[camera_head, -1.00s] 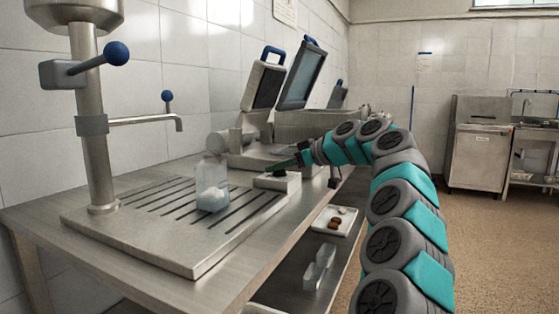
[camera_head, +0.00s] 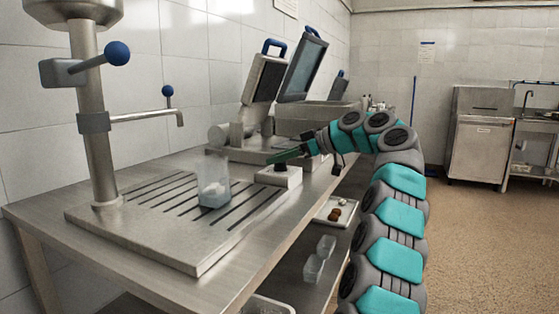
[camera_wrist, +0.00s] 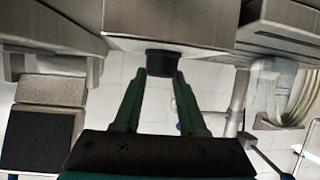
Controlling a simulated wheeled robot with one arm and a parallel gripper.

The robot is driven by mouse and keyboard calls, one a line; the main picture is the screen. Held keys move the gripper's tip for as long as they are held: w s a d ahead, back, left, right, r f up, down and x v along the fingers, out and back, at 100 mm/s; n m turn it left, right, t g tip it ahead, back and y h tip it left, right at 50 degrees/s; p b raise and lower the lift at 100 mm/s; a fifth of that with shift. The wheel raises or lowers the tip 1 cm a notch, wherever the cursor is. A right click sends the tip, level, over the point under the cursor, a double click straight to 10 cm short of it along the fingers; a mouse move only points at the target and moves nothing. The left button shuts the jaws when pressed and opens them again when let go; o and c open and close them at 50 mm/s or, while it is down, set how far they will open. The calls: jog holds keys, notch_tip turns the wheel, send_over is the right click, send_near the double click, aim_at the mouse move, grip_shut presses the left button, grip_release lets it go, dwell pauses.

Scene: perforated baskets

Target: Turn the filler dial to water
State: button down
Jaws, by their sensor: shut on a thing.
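The filler dial (camera_head: 280,168) is a small black knob on top of a low pale box (camera_head: 278,177) at the right edge of the metal counter. My gripper (camera_head: 275,157) reaches in from the right, level above the box, and is shut on the dial. It also fills the lower part of the wrist view (camera_wrist: 161,78). I cannot read any markings on the dial.
A steel column with a spout (camera_head: 150,116) and blue-knobbed levers stands at the left. A white tray (camera_head: 333,218) and clear containers (camera_head: 315,268) sit on a lower shelf. The floor at the right is clear.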

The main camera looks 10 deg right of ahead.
jog(key=c, duration=1.6)
grip_release()
jog(key=shift+d+r, duration=0.2)
jog(key=shift+d, duration=0.05)
jog(key=c, duration=0.7)
grip_release()
jog(key=shift+f, duration=0.3)
jog(key=shift+o, duration=1.3)
jog(key=shift+r, duration=0.15)
jog(key=v, duration=0.7)
jog(key=shift+d, duration=0.3)
jog(key=shift+s, duration=0.1)
